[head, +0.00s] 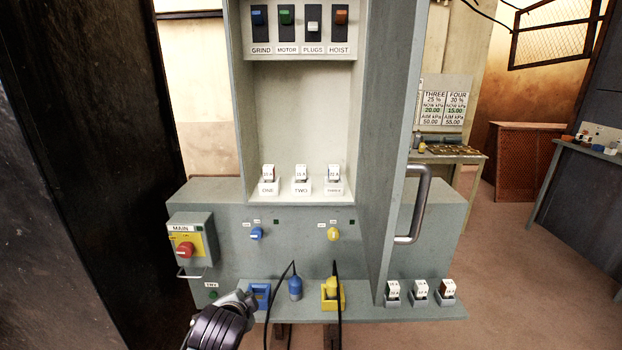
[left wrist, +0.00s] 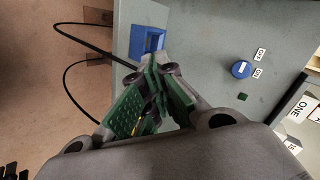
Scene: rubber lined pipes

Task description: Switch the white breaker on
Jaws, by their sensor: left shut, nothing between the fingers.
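The white breaker (head: 312,27) is in the top row of the cabinet, above the label PLUGS. Its white toggle sits low on its black plate, while the blue (head: 258,17), green (head: 286,17) and orange (head: 341,17) toggles beside it sit higher. My left gripper (head: 247,298) is low at the cabinet's front, near the blue socket (head: 261,291), far below and left of the white breaker. In the left wrist view its green-padded fingers (left wrist: 158,85) are together and empty. My right gripper is not in view.
The cabinet's grey door (head: 392,120) stands open on the right, with a handle (head: 412,205). Fuses ONE, TWO and THREE (head: 334,178) stand on the inner shelf. A red MAIN switch (head: 185,249), blue plug (head: 295,287), yellow plug (head: 332,287) and black cables are below.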

